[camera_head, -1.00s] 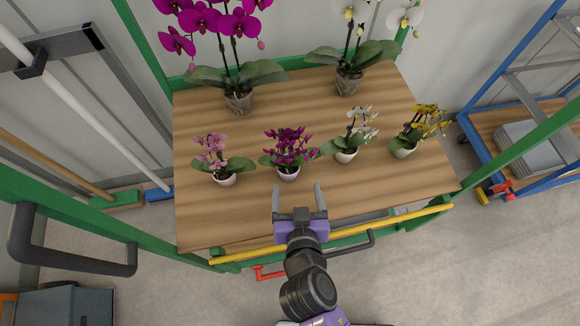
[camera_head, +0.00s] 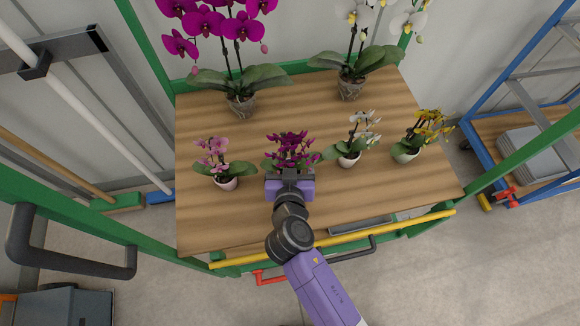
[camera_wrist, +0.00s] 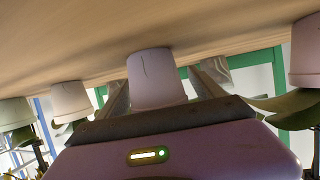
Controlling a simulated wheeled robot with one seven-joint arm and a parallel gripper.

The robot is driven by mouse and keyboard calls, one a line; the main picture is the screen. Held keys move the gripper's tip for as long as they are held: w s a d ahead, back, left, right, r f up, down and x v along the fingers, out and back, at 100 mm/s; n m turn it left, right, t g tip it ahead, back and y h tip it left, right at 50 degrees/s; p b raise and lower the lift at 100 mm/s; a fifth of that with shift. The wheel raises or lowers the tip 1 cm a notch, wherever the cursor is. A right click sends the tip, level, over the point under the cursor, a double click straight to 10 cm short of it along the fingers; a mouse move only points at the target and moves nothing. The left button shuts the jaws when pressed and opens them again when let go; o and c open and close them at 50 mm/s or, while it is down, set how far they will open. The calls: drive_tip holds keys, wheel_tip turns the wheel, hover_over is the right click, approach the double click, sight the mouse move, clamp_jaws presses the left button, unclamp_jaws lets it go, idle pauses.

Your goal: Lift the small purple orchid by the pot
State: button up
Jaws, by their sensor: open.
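The small purple orchid (camera_head: 287,146) stands upright on the wooden table, in the middle of the front row of small orchids. In the head view my gripper (camera_head: 290,180) is right in front of it and hides its pot. In the wrist view, where the table is at the top, the pale pot (camera_wrist: 155,78) lies between my two fingers (camera_wrist: 160,92). The jaws are open, with one finger on each side of the pot. I cannot tell whether either finger touches it.
A small pink orchid (camera_head: 222,165) stands to the left, its pot (camera_wrist: 305,55) close by. A small white orchid (camera_head: 350,150) and a yellow one (camera_head: 415,145) stand to the right. Two tall orchids are behind. A yellow rail (camera_head: 400,225) runs along the table's front edge.

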drive_tip(key=shift+w, duration=0.15)
drive_tip(key=c, duration=1.6)
drive_tip(key=shift+c, duration=0.2)
